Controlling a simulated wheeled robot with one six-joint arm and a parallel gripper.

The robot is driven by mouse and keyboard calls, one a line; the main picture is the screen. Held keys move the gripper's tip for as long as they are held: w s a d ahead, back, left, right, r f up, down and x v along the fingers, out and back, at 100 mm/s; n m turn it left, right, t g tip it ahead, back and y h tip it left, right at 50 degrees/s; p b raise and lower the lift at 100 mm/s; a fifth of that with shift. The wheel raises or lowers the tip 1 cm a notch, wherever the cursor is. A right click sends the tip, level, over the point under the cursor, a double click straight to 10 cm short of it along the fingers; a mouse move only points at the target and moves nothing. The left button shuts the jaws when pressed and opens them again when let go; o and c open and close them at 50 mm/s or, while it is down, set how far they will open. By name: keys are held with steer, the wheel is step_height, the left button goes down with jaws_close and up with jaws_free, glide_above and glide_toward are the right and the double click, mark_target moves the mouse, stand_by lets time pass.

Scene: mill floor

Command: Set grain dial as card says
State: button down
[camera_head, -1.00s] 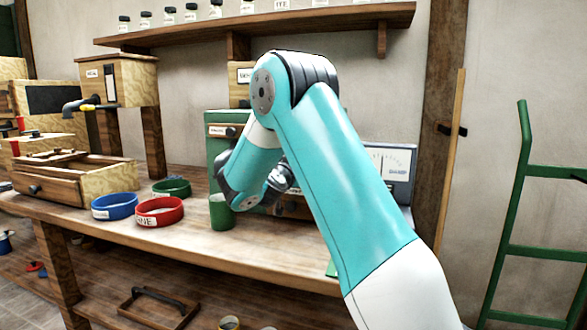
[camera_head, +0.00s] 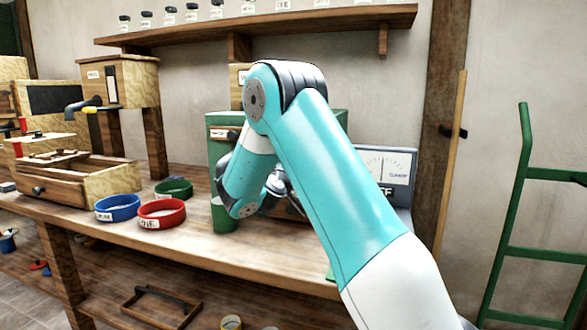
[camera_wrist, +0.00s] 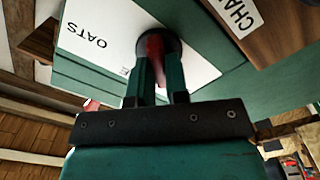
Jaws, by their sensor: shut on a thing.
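In the wrist view my gripper (camera_wrist: 158,82) is shut on a dark round knob with a red part (camera_wrist: 155,47), set on a white dial plate (camera_wrist: 92,38). The plate reads OATS on its left side; my fingers cover other lettering. A green mill box (camera_head: 222,130) stands on the bench in the head view, and its green face (camera_wrist: 212,42) surrounds the plate in the wrist view. My arm hides the dial and most of the gripper in the head view. I cannot make out a card with a setting.
A wooden drawer unit (camera_head: 85,182) stands further left. A grey meter (camera_head: 388,167) stands right of the mill, behind my arm. Bare bench (camera_head: 200,250) lies in front.

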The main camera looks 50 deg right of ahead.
steer(key=shift+w+a+n+p, duration=0.1)
steer(key=shift+n+p, duration=0.35)
steer(key=shift+n, duration=0.65)
steer(key=c, duration=1.1)
jaws_free()
